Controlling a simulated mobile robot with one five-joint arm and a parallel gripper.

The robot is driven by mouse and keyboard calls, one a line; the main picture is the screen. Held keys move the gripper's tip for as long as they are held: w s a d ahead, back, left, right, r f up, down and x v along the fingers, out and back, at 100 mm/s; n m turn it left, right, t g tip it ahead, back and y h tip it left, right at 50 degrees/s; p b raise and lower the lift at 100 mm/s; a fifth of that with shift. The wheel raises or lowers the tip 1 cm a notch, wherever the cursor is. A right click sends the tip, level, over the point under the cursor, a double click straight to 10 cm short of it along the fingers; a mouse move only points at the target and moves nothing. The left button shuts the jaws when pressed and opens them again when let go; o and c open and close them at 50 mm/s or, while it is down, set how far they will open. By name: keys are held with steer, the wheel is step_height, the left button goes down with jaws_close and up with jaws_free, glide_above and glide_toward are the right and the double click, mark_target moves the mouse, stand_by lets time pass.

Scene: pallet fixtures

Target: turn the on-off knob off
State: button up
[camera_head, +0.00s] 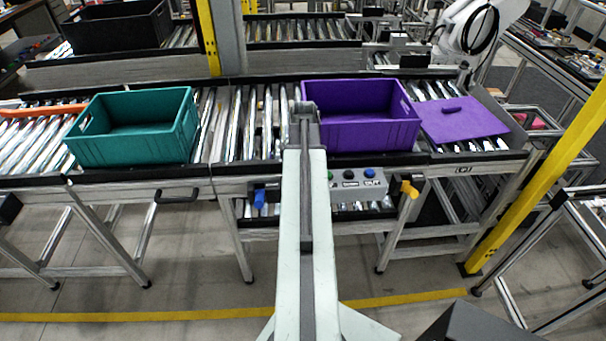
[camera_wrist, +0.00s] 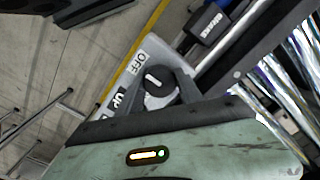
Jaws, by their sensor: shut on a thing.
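The on-off knob (camera_wrist: 153,80) shows in the wrist view as a dark round knob with a white mark, on a light grey panel (camera_wrist: 148,50). The panel has the printed words OFF and UP near the knob. My gripper (camera_wrist: 160,90) is shut on the knob, with one dark finger on each side of it. The fingers hide part of the knob. In the head view the grey control panel (camera_head: 358,184) hangs on the conveyor's front, with green, black and blue buttons. My arm covers its left end, so the knob and gripper are hidden there.
A blue handle (camera_head: 259,196) and a yellow handle (camera_head: 410,189) flank the panel. A teal crate (camera_head: 135,145), a purple crate (camera_head: 375,135) and a purple lid (camera_head: 462,120) sit on the roller conveyor. A yellow post (camera_head: 545,185) stands at right. Floor in front looks clear.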

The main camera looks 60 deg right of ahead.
steer(key=shift+s+d, duration=0.1)
steer(key=shift+d, duration=0.05)
steer(key=o, duration=1.4)
steer(key=shift+c, duration=0.2)
step_height(320, 180, up, 8)
steer(key=p, duration=0.8)
steer(key=shift+f, duration=0.1)
